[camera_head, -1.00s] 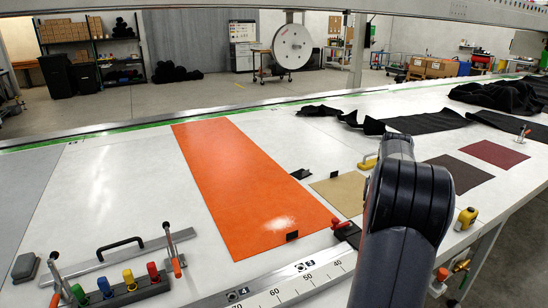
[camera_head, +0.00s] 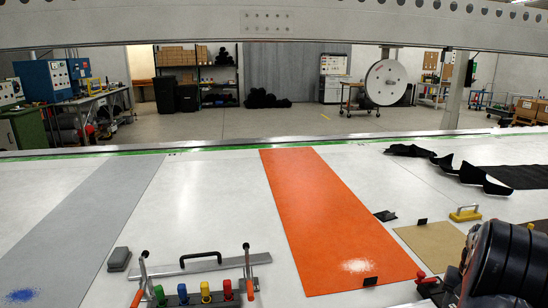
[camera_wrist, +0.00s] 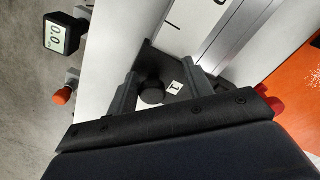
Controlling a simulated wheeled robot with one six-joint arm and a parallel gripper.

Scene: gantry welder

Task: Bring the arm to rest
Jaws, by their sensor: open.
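My arm (camera_head: 505,265) shows as a dark rounded joint in the lower right corner of the head view. Its gripper is outside that view. In the wrist view my gripper (camera_wrist: 164,74) has its two grey fingers apart, with nothing visibly held. A black knob (camera_wrist: 152,92) on a black plate with a white label "1" appears between the fingers. I cannot tell how far the fingers are from it.
A white table (camera_head: 215,215) carries an orange sheet (camera_head: 325,215), a grey strip (camera_head: 75,220) and a tan piece (camera_head: 432,243). A rack with coloured knobs (camera_head: 205,292) stands at the front. In the wrist view a digital display (camera_wrist: 58,35) and an orange knob (camera_wrist: 62,96) are at left.

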